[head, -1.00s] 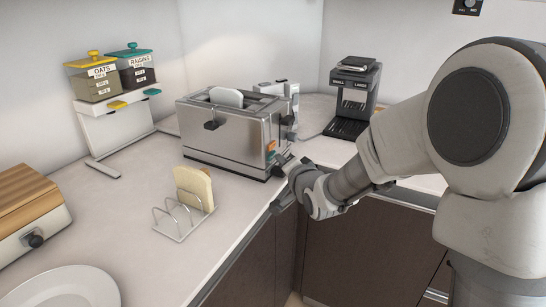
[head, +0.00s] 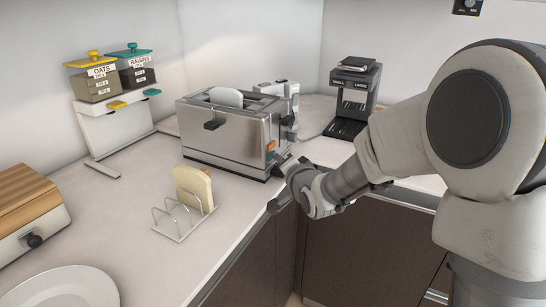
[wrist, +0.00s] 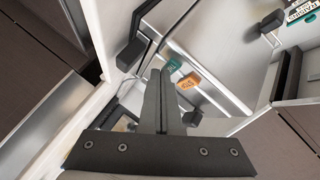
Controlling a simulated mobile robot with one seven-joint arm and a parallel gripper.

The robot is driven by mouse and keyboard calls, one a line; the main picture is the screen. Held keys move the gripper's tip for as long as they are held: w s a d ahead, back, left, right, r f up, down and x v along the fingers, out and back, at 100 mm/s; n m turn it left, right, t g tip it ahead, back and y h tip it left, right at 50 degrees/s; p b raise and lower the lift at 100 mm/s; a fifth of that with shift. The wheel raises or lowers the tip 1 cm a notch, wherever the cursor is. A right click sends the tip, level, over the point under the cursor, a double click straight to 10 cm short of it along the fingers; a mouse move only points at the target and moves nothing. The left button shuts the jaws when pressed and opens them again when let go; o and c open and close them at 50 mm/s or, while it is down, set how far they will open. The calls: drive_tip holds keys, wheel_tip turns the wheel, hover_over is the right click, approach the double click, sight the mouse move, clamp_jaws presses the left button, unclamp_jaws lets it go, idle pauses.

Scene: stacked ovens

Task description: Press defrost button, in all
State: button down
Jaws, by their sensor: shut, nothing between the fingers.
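The silver toaster (head: 228,137) stands on the counter with a white slice (head: 226,97) showing in its top slot. Its right end carries an orange button (head: 271,146) and a green one below it, mostly hidden by my gripper in the head view. In the wrist view the green button (wrist: 173,65) and the orange button (wrist: 188,80) sit side by side on the toaster's panel (wrist: 212,88). Their lettering is too small to read surely. My gripper (wrist: 160,75) is shut and empty, with its fingertips close beside the green button. I cannot tell whether they touch it.
A rack (head: 183,222) with a bread slice (head: 194,187) stands in front of the toaster. A coffee machine (head: 352,98) stands behind it to the right. Oats and raisins dispensers (head: 112,75) are at the left back. A wooden-lidded box (head: 25,205) and plate (head: 65,287) are at left.

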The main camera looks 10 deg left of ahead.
drive_tip(key=shift+s+d, duration=0.25)
drive_tip(key=shift+d, duration=0.4)
drive_tip(key=shift+s+d+p, duration=0.15)
drive_tip(key=shift+s+d, duration=0.15)
drive_tip(key=shift+d, duration=0.5)
drive_tip(key=shift+s+d+p, duration=0.15)
drive_tip(key=shift+s+d, duration=0.1)
drive_tip(key=shift+d, duration=0.5)
drive_tip(key=shift+s+d+p, duration=0.15)
drive_tip(key=shift+s+d, duration=0.15)
drive_tip(key=shift+d, duration=0.5)
